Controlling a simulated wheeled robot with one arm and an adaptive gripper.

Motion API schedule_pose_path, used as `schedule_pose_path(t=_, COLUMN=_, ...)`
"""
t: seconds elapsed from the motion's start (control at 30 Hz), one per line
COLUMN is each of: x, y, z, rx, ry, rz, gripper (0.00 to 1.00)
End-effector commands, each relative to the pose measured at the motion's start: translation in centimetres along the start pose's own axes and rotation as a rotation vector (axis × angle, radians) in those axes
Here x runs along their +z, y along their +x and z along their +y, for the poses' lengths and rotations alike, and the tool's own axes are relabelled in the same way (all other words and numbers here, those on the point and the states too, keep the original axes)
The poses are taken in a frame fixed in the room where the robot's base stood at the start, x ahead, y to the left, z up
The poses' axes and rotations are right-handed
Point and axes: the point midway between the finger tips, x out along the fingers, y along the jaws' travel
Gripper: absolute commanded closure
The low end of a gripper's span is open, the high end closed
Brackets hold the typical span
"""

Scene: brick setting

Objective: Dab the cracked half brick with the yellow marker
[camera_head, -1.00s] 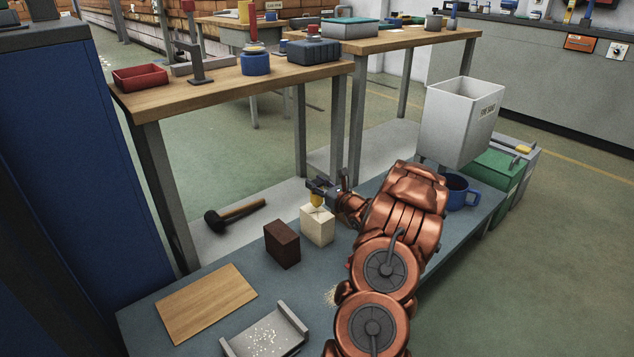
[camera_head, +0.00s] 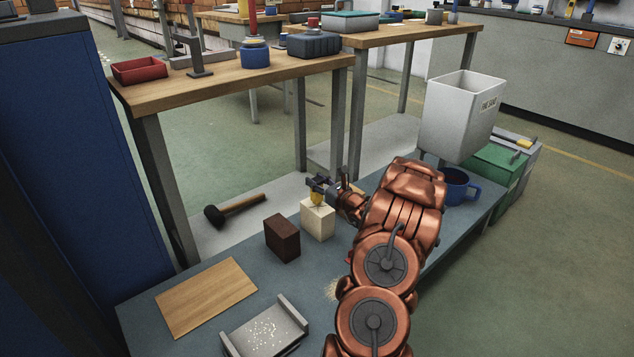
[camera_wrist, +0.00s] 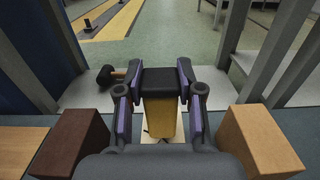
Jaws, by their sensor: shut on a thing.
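The cream half brick (camera_head: 318,222) stands on the low blue-grey bench, with dark crack-like lines on its top. In the wrist view its pale top (camera_wrist: 153,160) shows below and around the marker. My gripper (camera_head: 320,184) is shut on the yellow marker (camera_head: 316,198), a yellow block with a black upper end. In the wrist view the marker (camera_wrist: 160,112) is upright between the two fingers (camera_wrist: 160,82). Its lower end is over the top of the cream brick, at or very close to the surface; I cannot tell whether it touches.
A dark brown brick (camera_head: 282,238) stands left of the cream brick. A tan brick (camera_wrist: 260,140) stands to the right in the wrist view. A wooden board (camera_head: 205,296), grey tray (camera_head: 264,330), hammer (camera_head: 235,209), blue mug (camera_head: 459,187) and white bin (camera_head: 460,118) are around.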

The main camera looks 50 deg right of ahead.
Motion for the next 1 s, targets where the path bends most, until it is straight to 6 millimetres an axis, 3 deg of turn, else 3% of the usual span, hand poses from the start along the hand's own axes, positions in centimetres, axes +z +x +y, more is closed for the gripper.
schedule_pose_path(t=1.0, x=-0.94, y=0.02, z=0.00, rx=0.000, ry=0.000, rz=-0.001, gripper=0.86)
